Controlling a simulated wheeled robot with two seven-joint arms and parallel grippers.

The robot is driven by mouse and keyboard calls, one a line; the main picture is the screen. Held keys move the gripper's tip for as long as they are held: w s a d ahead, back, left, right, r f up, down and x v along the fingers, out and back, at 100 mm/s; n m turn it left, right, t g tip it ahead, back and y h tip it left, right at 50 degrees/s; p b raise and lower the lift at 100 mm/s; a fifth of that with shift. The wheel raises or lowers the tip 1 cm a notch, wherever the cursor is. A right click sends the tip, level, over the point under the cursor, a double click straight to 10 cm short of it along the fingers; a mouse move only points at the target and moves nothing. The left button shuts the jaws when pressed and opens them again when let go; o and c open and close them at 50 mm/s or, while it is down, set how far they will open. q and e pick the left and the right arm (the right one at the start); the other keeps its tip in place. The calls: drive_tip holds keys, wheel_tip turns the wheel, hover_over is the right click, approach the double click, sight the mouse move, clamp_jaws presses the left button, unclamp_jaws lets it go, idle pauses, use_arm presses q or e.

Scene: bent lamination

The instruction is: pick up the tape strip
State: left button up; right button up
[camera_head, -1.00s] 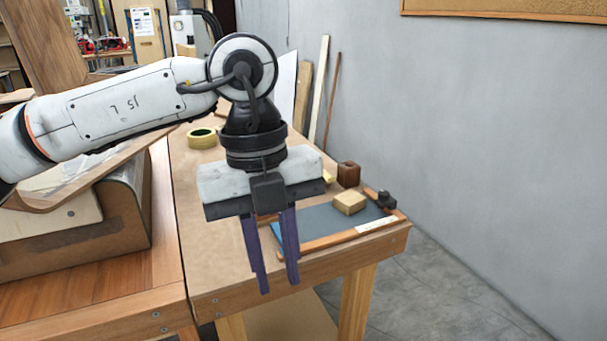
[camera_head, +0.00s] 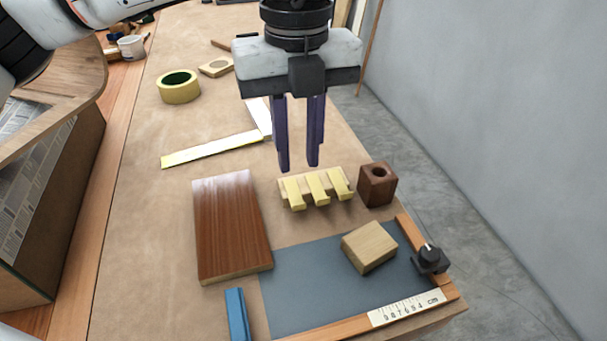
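Several short pale-yellow tape strips (camera_head: 318,190) lie side by side over a small wooden block, their near ends hanging past its front edge. My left gripper (camera_head: 298,166) points down with two purple fingers. They are apart with nothing between them, and their tips appear just behind the block in the picture. How high they are above the table is hard to tell. A yellow tape roll (camera_head: 179,88) lies at the back left. My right gripper is out of view.
A brown wooden board (camera_head: 230,225) lies left of the strips. A dark block with a hole (camera_head: 377,184) stands close on their right. In front are a blue-grey mat (camera_head: 300,290), a light wood block (camera_head: 369,246) and a blue bar (camera_head: 237,315).

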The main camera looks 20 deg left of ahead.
sight(299, 204)
use_arm(q)
drive_tip(key=f, duration=0.3)
drive_tip(key=shift+s+f, duration=0.2)
drive_tip(key=shift+s, duration=0.15)
drive_tip(key=shift+w+d+f+p, duration=0.1)
drive_tip(key=shift+f+p, duration=0.1)
drive_tip(key=shift+f, duration=1.15)
drive_tip(key=shift+w+f+p, duration=0.1)
drive_tip(key=shift+f+p, duration=0.1)
drive_tip(key=shift+f, duration=1.15)
drive_tip(key=c, duration=0.5)
